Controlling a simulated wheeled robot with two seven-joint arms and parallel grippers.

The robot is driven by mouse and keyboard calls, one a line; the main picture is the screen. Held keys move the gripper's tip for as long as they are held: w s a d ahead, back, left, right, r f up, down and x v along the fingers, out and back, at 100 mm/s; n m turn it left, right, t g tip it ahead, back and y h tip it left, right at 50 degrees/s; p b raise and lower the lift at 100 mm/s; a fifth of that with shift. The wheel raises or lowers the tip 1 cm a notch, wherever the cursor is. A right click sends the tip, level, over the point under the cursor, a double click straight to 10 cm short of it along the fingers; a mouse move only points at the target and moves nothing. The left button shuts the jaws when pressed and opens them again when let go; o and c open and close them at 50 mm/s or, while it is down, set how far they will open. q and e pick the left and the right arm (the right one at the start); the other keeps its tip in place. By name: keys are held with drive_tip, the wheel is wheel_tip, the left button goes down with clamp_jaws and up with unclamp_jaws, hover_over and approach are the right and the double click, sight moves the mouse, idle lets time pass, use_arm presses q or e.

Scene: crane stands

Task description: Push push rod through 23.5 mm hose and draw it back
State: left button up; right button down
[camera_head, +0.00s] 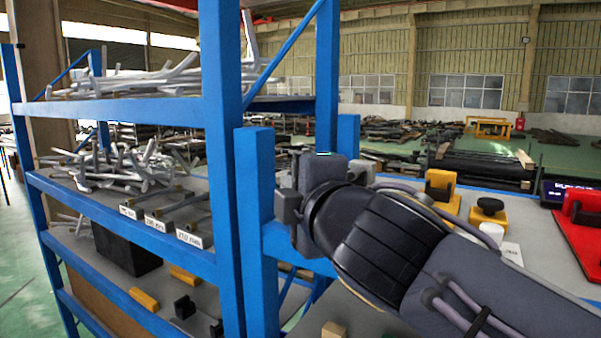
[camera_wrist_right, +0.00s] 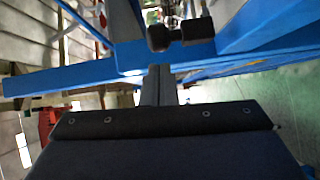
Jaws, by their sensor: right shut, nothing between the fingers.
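My right gripper (camera_head: 289,205) is beside the blue shelf upright, at the right end of the rack. It is shut and empty. In the right wrist view its grey fingers (camera_wrist_right: 158,85) stick out past the dark gripper body, close to a blue beam. Several thin grey bars with yellowish parts (camera_head: 180,208) lie on the middle shelf behind small white labels (camera_head: 189,238). The label text is too small to read for certain. I cannot tell which of these is the push rod or the 23.5 mm hose. My left gripper is not in view.
The blue rack (camera_head: 222,150) holds piles of grey metal pieces (camera_head: 130,165). A black box (camera_head: 127,248) stands below. Right of my arm, a table bears a yellow-and-black fixture (camera_head: 487,211) and a red tray (camera_head: 580,235). Blue posts stand close around my right gripper.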

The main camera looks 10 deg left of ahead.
drive_tip(key=shift+w+d+f, duration=0.1)
drive_tip(key=shift+w+d, duration=0.05)
drive_tip(key=shift+w, duration=0.45)
drive_tip(key=w+p, duration=0.1)
drive_tip(key=w+d+p, duration=0.1)
drive_tip(key=w, duration=0.1)
drive_tip(key=shift+d, duration=0.1)
drive_tip(key=shift+w+d, duration=0.1)
drive_tip(key=shift+w, duration=0.3)
